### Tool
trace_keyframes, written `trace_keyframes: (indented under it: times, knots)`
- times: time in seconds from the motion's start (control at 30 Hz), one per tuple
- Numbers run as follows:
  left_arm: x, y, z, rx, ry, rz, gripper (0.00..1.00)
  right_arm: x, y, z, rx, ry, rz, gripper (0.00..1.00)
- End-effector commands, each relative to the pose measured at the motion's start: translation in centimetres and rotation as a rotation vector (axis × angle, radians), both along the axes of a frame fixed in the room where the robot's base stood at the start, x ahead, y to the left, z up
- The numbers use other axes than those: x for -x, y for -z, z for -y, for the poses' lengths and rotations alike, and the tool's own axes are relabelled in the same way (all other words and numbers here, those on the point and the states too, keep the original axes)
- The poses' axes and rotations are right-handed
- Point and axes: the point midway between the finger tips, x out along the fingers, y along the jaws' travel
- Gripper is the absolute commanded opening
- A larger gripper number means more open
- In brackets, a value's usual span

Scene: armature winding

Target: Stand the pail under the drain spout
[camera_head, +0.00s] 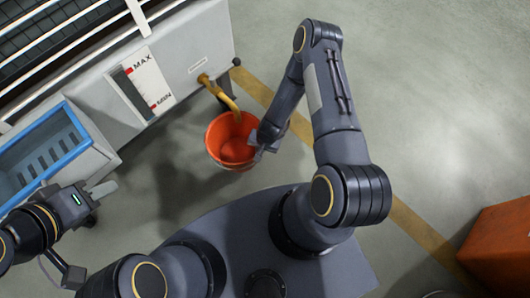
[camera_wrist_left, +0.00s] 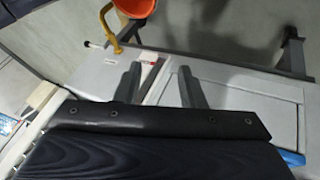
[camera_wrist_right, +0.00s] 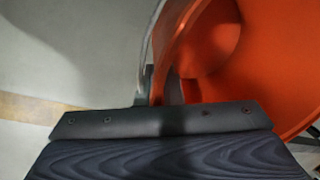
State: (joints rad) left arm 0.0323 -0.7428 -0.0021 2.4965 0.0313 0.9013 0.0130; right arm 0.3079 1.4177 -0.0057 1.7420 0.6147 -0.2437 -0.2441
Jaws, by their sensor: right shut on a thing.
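The orange pail (camera_head: 228,150) is upright or nearly so in the head view, its open mouth facing up. The brass drain spout (camera_head: 222,95) sticks out from the grey machine, and its tip overlaps the pail's far rim. I cannot tell whether the pail's base touches the floor. My right gripper (camera_head: 262,143) is shut on the pail at its right side; the pail (camera_wrist_right: 275,60) fills much of the right wrist view. My left gripper (camera_head: 107,189) is open and empty beside the machine; its spread fingers show in the left wrist view (camera_wrist_left: 160,85).
The grey machine (camera_head: 190,45) carries a MAX/MIN level gauge (camera_head: 148,80). A blue-rimmed bin (camera_head: 75,128) is at the left. An orange box (camera_head: 500,245) stands at the lower right.

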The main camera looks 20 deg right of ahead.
Motion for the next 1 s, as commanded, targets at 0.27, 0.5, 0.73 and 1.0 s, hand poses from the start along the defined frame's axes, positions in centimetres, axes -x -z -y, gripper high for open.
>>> trace_keyframes:
  times: [0.27,0.5,0.73,1.0]
  knots:
    - [0.0,1.1,0.0,0.000,0.000,0.000,0.36,-0.5,2.4,1.9,0.000,-0.001,0.002,0.00]
    - [0.0,2.5,0.0,0.000,0.000,0.000,0.36,-0.6,5.4,2.6,-0.001,0.000,0.001,0.00]
    - [0.0,2.6,0.0,0.000,0.000,0.000,0.36,-0.7,6.1,2.6,0.000,-0.001,0.003,0.00]
    - [0.0,2.9,0.0,0.000,0.000,0.000,0.36,-0.7,6.4,2.6,0.001,-0.001,0.002,0.13]
